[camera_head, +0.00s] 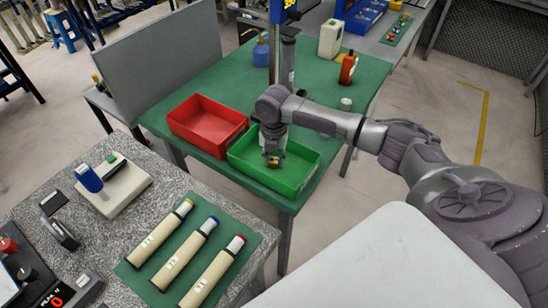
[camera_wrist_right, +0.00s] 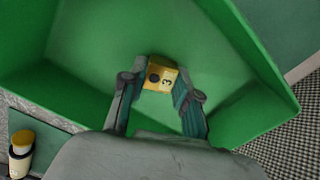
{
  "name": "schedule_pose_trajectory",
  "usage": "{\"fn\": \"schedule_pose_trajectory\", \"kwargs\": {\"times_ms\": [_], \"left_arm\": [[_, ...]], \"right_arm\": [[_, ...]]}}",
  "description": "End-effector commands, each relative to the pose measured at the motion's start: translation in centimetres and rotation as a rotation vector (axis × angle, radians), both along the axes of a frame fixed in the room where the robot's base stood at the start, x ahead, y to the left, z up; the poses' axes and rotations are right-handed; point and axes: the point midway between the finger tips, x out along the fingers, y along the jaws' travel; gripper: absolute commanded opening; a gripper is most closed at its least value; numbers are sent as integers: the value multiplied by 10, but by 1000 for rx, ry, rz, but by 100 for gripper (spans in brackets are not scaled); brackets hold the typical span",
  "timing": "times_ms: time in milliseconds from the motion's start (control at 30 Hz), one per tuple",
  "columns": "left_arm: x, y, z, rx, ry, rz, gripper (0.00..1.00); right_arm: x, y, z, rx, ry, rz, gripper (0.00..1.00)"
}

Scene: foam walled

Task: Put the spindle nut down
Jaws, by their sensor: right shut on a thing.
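The spindle nut (camera_wrist_right: 158,76) is a small yellow block with a dark round hole and a "3" on it. My right gripper (camera_wrist_right: 158,90) is shut on it, the nut showing between the two fingertips. In the head view, the right gripper (camera_head: 273,156) points down inside the green bin (camera_head: 297,188), with the nut (camera_head: 276,162) a yellow patch at its tips. The bin's floor lies below the nut in the wrist view; I cannot tell whether they touch. My left gripper is not in view.
A red bin (camera_head: 207,122) stands left of the green bin on the green table (camera_head: 215,78). The speckled bench (camera_head: 140,150) in front holds several labelled tubes (camera_head: 213,272).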

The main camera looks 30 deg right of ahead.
Motion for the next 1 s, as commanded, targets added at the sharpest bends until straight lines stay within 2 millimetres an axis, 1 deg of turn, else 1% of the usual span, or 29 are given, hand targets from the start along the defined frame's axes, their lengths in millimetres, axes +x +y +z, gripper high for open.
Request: {"fn": "schedule_pose_trajectory", "kwargs": {"times_ms": [67, 100, 167, 200, 233, 500, 633, 767, 1000], "left_arm": [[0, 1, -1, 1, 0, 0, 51], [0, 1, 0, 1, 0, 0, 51], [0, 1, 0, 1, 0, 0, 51], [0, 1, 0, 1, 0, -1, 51], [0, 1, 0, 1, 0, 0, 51], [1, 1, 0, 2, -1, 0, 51], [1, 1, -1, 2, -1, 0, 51], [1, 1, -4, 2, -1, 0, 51], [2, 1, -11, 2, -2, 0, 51]], "right_arm": [[0, 0, -3, 0, 0, -1, 0], [0, 0, -3, -1, 1, 0, 35], [0, 0, -2, 0, 1, 0, 45], [0, 0, -2, 0, 1, 0, 52], [0, 0, -2, 0, 1, 0, 56], [0, 0, -2, 0, 0, 0, 56], [1, 0, 6, 0, -3, 0, 56], [1, 0, 27, 1, -4, 0, 56], [1, 0, 79, 1, -4, 0, 56]]}}
